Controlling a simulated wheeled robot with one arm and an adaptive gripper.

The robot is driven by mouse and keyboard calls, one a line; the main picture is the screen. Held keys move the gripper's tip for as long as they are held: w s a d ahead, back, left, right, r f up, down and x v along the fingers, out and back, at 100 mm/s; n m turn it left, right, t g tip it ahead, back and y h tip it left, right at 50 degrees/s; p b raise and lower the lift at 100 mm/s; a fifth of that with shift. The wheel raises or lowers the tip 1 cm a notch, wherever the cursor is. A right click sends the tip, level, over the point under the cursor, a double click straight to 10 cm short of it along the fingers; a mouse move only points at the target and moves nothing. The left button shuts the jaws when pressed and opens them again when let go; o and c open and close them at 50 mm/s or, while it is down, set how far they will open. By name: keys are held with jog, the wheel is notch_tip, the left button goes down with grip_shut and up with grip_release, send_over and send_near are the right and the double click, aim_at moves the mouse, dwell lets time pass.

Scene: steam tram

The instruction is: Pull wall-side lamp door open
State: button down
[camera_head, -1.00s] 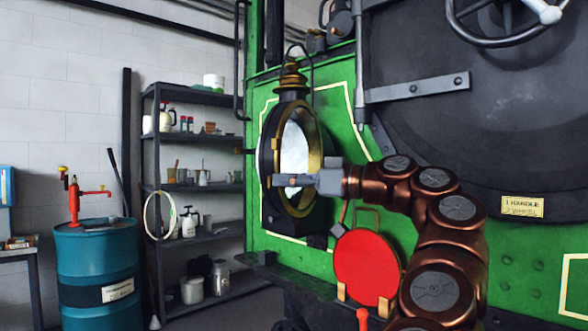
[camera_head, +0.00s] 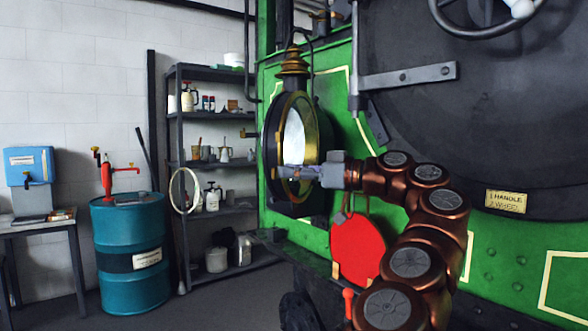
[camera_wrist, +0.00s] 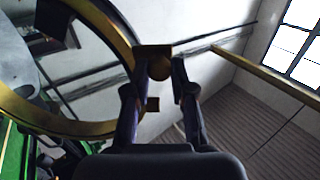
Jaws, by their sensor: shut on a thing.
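The lamp (camera_head: 292,65) is a dark round housing with a brass chimney cap, mounted on the green tram front. Its brass-rimmed round door (camera_head: 311,118) has pale, bright glass. In the wrist view the brass rim (camera_wrist: 70,129) curves across the left side. My gripper (camera_head: 284,173) reaches across the lower part of the lamp face from the right. In the wrist view its fingers (camera_wrist: 156,82) are closed around a small brass knob (camera_wrist: 160,68) at the rim's edge. The fingers partly hide the knob. I cannot tell how far the door stands from the housing.
A red disc (camera_head: 358,248) hangs below my arm on the green tram front (camera_head: 505,262). A dark shelf rack (camera_head: 174,130) stands behind to the left. A teal drum (camera_head: 115,282) with a red pump and a table (camera_head: 48,225) stand further left. Floor between is clear.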

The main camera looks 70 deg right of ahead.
jog(key=shift+w+f, duration=0.1)
jog(key=shift+f, duration=0.25)
jog(key=c, duration=1.3)
grip_release()
jog(key=o, duration=0.3)
jog(key=shift+r, duration=0.15)
jog(key=shift+s, duration=0.25)
jog(key=s, duration=0.9)
jog(key=shift+r, duration=0.2)
jog(key=shift+s+a+r, duration=0.1)
jog(key=shift+s+a, duration=0.05)
jog(key=shift+s, duration=0.05)
